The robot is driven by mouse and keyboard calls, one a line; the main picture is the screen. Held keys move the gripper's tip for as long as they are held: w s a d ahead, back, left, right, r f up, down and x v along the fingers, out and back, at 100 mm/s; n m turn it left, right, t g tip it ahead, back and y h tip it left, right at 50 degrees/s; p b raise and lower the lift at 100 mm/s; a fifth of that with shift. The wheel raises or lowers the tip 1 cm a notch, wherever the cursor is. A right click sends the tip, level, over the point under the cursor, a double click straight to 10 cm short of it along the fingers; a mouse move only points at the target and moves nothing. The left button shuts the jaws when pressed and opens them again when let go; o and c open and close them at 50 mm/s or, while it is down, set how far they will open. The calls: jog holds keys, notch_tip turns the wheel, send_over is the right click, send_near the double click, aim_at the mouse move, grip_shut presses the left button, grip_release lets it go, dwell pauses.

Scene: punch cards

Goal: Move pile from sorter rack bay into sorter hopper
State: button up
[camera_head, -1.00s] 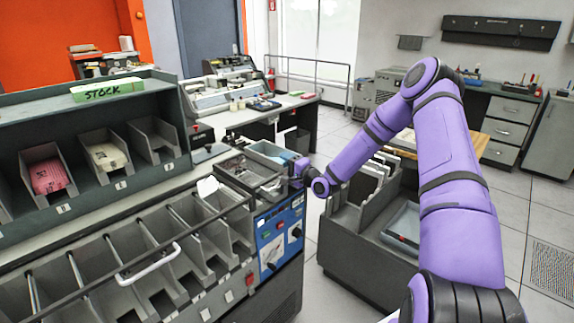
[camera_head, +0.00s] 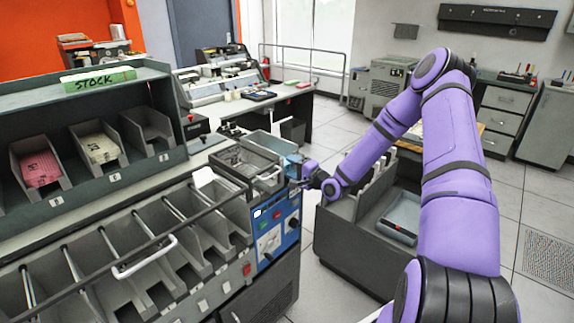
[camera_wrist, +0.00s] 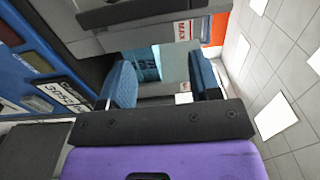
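A pink pile (camera_head: 40,169) and a cream pile (camera_head: 98,148) lie in separate bays of the grey rack (camera_head: 103,97) on the left; the bay (camera_head: 148,132) to their right looks empty. An open metal tray (camera_head: 243,162) sits on top of the sorter's right end, above the blue control panel (camera_head: 277,232); I cannot tell for sure which part is the hopper. My gripper (camera_head: 297,168) is beside that end, partly hidden by my wrist. In the wrist view my gripper (camera_wrist: 163,84) has its blue-padded fingers apart, with no pile between them.
A row of sorter pockets (camera_head: 150,262) with a white handle runs along the front. A grey cart with a tray (camera_head: 402,220) stands right of the sorter, under my arm. A part marked MAX (camera_wrist: 184,31) is close to my fingers. Open floor lies at the right.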

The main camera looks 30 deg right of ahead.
jog(key=shift+v, duration=2.1)
jog(key=shift+w+d+r, duration=0.1)
jog(key=shift+r, duration=0.05)
jog(key=s+a+r+n+g+h, duration=0.2)
jog(key=s+r+n+g, duration=0.15)
jog(key=r, duration=0.35)
jog(key=s+a+r+n+g+h, duration=0.2)
jog(key=s+r+n+h, duration=0.15)
jog(key=r, duration=0.35)
jog(key=s+a+r+n+g+h, duration=0.2)
jog(key=s+r+n+g, duration=0.15)
jog(key=r, duration=0.45)
jog(key=s+a+r+n+g, duration=0.1)
jog(key=s+a+r, duration=0.1)
jog(key=s, duration=0.7)
jog(key=s+a+r+n+g+y, duration=0.1)
jog(key=s+a+r, duration=0.2)
jog(key=s, duration=0.7)
jog(key=s+a+r+n, duration=0.1)
jog(key=s+a+r, duration=0.1)
jog(key=s+r, duration=0.3)
jog(key=shift+s+a+r+g, duration=0.15)
jog(key=shift+s+a+g, duration=0.25)
jog(key=shift+s, duration=1.85)
jog(key=shift+n, duration=0.25)
